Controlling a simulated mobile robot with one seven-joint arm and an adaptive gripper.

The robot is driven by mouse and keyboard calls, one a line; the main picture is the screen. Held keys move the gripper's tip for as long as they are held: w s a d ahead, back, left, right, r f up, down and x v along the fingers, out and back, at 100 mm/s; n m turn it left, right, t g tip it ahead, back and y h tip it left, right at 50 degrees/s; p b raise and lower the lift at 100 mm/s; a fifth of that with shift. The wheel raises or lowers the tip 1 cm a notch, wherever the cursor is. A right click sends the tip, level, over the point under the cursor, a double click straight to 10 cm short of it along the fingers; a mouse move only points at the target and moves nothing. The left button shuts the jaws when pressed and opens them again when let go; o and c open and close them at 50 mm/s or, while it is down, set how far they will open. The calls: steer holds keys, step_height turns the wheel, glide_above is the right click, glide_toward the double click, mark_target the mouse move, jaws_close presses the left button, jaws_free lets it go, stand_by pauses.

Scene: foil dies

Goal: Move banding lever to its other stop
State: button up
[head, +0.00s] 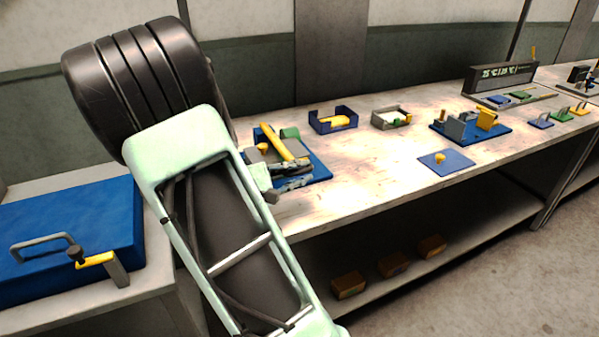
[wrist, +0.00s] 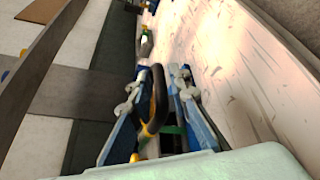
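The banding lever (head: 281,142) is a yellow bar on a blue-based fixture (head: 318,166) at the near left of the bench in the head view. It lies tilted, its lower end close to my gripper. In the wrist view the lever (wrist: 154,105) shows as a black and yellow looped piece between my fingers. My gripper (head: 291,177) reaches over the front of the fixture. In the wrist view my gripper (wrist: 160,92) is open, its fingers on either side of the lever, with a gap on the right. Contact on the left cannot be told. My arm hides part of the fixture.
A blue box with a yellow-gripped handle (head: 97,260) stands at the left. On the bench are a blue tray (head: 332,127), a grey tray (head: 385,122), another blue fixture (head: 470,133) and a blue plate (head: 445,167). The bench front right of the gripper is clear.

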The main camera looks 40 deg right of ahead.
jaws_close()
steer(key=shift+r, duration=0.1)
